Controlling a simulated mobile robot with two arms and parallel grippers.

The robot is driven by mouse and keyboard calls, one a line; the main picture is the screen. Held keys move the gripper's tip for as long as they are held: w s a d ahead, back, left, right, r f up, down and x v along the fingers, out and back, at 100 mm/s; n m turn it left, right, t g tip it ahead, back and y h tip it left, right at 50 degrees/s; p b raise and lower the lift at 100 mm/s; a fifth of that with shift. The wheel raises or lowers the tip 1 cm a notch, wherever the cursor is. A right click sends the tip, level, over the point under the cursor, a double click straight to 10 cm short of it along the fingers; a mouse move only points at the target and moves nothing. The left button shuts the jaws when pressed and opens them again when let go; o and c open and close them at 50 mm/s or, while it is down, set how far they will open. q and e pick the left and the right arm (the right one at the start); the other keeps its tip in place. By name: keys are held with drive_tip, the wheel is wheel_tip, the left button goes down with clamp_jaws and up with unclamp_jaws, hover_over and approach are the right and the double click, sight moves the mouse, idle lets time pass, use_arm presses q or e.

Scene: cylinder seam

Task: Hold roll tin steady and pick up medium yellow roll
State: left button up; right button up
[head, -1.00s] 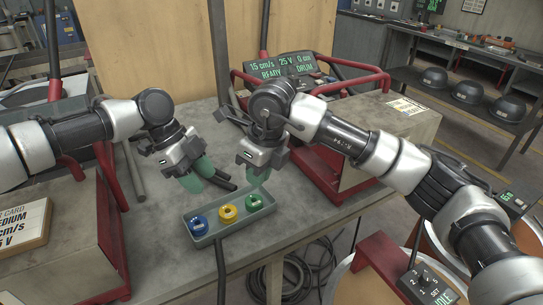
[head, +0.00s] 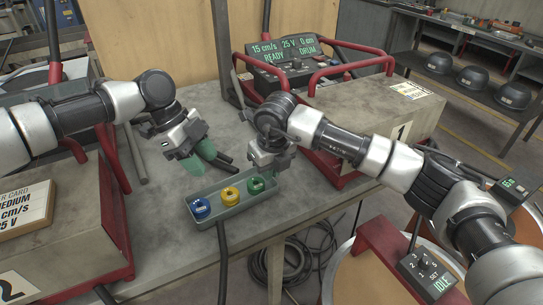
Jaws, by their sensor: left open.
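The roll tin (head: 233,211) is a long grey tray on the table, holding three rolls in a row. The medium yellow roll (head: 229,195) sits in the middle, between a blue roll (head: 200,208) on the left and a green roll (head: 256,185) on the right. My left gripper (head: 200,158), with green fingers, is open and empty above the table behind the tin's left half. My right gripper (head: 268,174) is low at the tin's right end, close to the green roll. Its fingertips are mostly hidden, so its opening and any contact with the tin are unclear.
A black cable (head: 222,255) hangs over the table's front edge below the tin. A red-framed machine with a lit display (head: 290,50) stands behind on the right. A dial box reading IDLE (head: 428,274) is at lower right. Bare tabletop (head: 170,235) lies left of the tin.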

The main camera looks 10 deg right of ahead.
drive_tip(key=shift+f, duration=0.6)
